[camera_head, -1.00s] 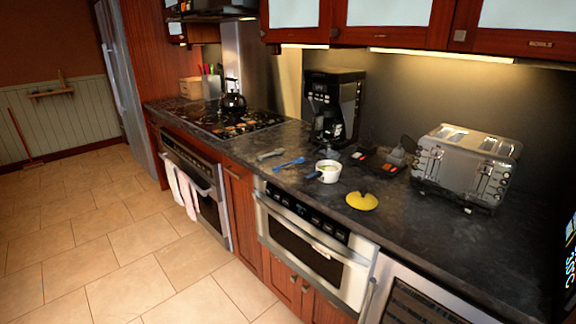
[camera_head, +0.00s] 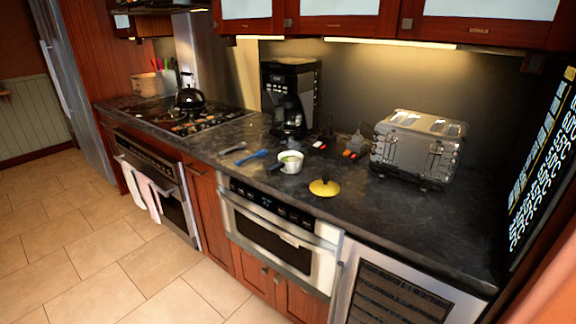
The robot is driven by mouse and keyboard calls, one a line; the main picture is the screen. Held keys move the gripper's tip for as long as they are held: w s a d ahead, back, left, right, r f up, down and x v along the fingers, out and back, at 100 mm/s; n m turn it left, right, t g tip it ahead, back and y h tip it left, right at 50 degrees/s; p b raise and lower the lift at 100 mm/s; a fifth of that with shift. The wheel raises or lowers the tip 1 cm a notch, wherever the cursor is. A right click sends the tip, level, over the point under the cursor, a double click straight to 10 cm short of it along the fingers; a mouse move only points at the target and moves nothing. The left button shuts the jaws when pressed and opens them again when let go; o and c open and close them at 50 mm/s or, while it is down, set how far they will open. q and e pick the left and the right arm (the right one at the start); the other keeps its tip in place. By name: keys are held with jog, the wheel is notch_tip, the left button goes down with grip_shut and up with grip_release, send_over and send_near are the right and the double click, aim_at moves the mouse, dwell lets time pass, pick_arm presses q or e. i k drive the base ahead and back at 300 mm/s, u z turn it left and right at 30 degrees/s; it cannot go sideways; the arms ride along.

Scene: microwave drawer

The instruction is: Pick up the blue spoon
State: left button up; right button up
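The blue spoon (camera_head: 252,156) lies flat on the dark countertop (camera_head: 400,215), left of a small white pot (camera_head: 291,161) with a dark handle. A grey utensil (camera_head: 233,147) lies just left of the spoon. Neither of my grippers shows in the head view. The spoon is unobstructed and nothing touches it visibly.
A yellow lid (camera_head: 324,188) lies right of the pot. A coffee maker (camera_head: 291,95) and a toaster (camera_head: 418,146) stand behind. A stove with a black kettle (camera_head: 189,96) is at the left. A microwave drawer (camera_head: 270,235) sits below the counter. The tiled floor (camera_head: 90,265) is clear.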

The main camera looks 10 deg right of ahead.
aim_at(260, 153)
jog(key=u, duration=0.6)
jog(key=i, duration=1.05)
jog(key=z, duration=0.45)
